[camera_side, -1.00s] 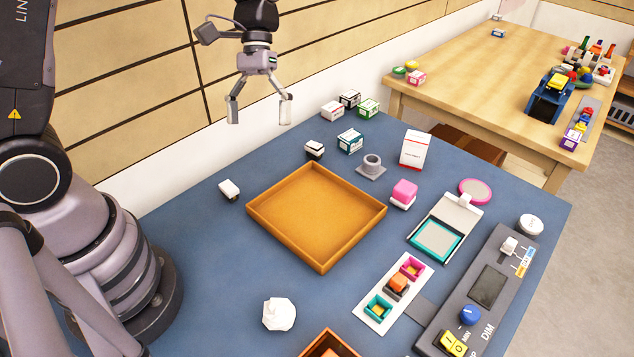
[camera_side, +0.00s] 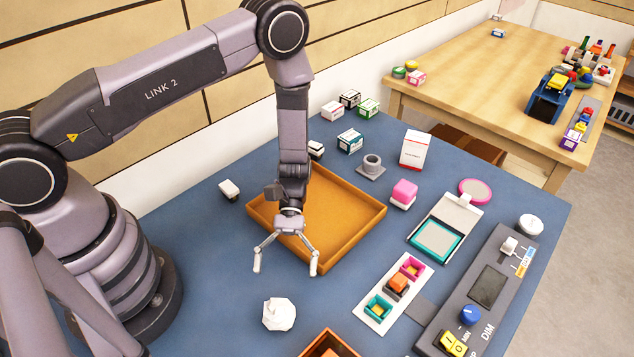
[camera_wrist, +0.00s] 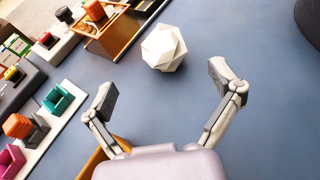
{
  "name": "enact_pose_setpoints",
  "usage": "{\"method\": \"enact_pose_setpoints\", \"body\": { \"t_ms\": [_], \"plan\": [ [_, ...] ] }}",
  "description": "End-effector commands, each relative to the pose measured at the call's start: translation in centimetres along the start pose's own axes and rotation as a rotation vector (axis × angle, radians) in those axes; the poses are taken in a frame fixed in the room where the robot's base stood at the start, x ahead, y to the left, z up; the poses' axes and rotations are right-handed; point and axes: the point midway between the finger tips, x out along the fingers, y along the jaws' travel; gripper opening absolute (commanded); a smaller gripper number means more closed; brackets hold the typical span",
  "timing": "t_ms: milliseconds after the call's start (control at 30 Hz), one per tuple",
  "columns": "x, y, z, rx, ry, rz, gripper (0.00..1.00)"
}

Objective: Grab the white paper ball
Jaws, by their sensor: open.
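The white paper ball (camera_side: 279,314) is a faceted, crumpled-looking lump on the blue table, near the front edge in the side view. In the wrist view the paper ball (camera_wrist: 163,48) lies beyond my fingertips, a little left of the middle between them. My gripper (camera_side: 287,267) is open and empty, above the table just behind the ball. In the wrist view my gripper (camera_wrist: 168,82) shows its two fingers spread wide, with no contact with the ball. Nothing hides the ball in either view.
An orange tray (camera_side: 352,247) lies behind my gripper. An orange box (camera_side: 314,347) stands close to the right of the ball. A white strip with coloured cups (camera_side: 365,316) and a control panel (camera_side: 436,322) are farther right. Blue table left of the ball is clear.

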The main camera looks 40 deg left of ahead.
Motion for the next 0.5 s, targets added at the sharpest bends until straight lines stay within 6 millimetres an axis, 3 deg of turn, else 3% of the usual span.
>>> {"method": "enact_pose_setpoints", "body": {
  "t_ms": [100,267,500],
  "plan": [
    [1.7,0.0,0.0,0.000,-0.001,-0.003,0.91],
    [2.7,-0.1,-0.1,0.001,0.001,-0.002,0.91],
    [6.2,-0.5,-0.6,-0.001,0.000,-0.005,0.91]
  ]
}}
